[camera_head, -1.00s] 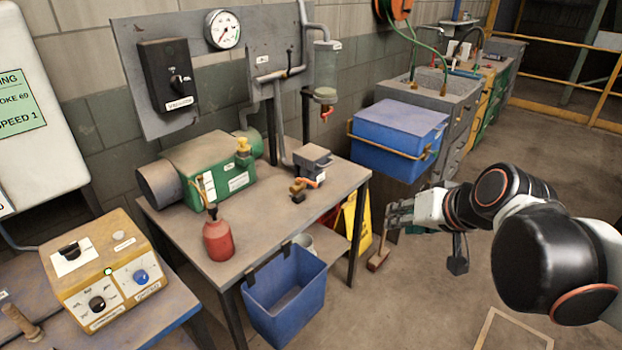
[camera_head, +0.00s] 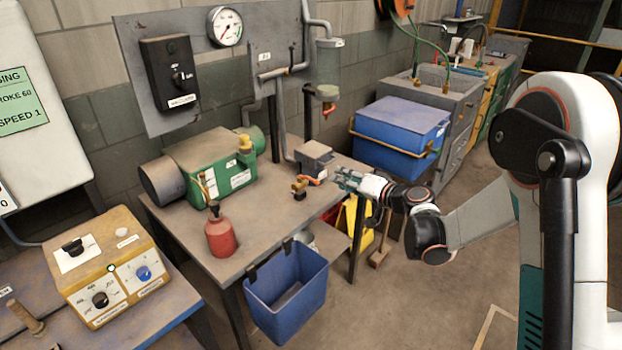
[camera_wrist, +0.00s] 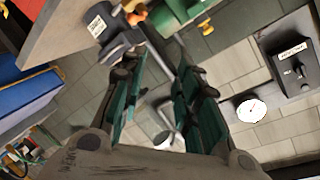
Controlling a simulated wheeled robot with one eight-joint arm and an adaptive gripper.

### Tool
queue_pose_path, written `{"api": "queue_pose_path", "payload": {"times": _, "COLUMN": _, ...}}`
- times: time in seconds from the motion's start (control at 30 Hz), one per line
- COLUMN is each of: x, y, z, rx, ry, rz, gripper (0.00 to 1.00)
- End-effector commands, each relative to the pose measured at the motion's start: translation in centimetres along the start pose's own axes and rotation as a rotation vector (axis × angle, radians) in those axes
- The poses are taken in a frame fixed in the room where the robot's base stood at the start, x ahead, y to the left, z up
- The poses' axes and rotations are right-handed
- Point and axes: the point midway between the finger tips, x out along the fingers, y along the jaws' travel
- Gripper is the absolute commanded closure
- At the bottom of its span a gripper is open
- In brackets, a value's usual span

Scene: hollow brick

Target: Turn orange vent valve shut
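A small brass valve (camera_head: 299,187) with an orange lever (camera_head: 318,180) sits by a grey block (camera_head: 314,158) on the workbench. A second orange-red handle (camera_head: 329,109) hangs under the clear cylinder (camera_head: 328,70) on the wall panel. I cannot tell which is the vent valve. My gripper (camera_head: 345,180) is at the bench's right edge, just right of the grey block, apart from both handles. In the wrist view my gripper (camera_wrist: 160,80) is open, with nothing between its fingers. Orange parts (camera_wrist: 134,12) show there beyond the fingertips, beside the labelled grey block (camera_wrist: 97,26).
A green pump (camera_head: 215,165) and a red oil can (camera_head: 220,236) stand on the workbench (camera_head: 265,215). A blue bin (camera_head: 287,305) hangs at its front. A blue lidded box (camera_head: 398,135) is behind my forearm. The wall panel carries a gauge (camera_head: 225,27) and a black switch box (camera_head: 169,75).

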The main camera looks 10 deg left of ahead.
Motion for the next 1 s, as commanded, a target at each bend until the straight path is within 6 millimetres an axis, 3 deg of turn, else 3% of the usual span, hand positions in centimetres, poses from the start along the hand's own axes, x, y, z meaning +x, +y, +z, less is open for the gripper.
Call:
{"api": "queue_pose_path", "payload": {"times": 0.2, "x": 3.9, "y": 4.0, "z": 2.1, "rx": 0.058, "ry": 0.071, "rz": -0.103, "gripper": 0.7}}
{"api": "queue_pose_path", "payload": {"times": 0.43, "x": 5.7, "y": 6.9, "z": 4.2, "rx": 0.102, "ry": 0.127, "rz": -0.171, "gripper": 0.7}}
{"api": "queue_pose_path", "payload": {"times": 0.73, "x": 7.2, "y": 7.4, "z": 4.7, "rx": 0.113, "ry": 0.14, "rz": -0.189, "gripper": 0.7}}
{"api": "queue_pose_path", "payload": {"times": 1.0, "x": 11.9, "y": 6.6, "z": 4.1, "rx": 0.112, "ry": 0.139, "rz": -0.189, "gripper": 0.7}}
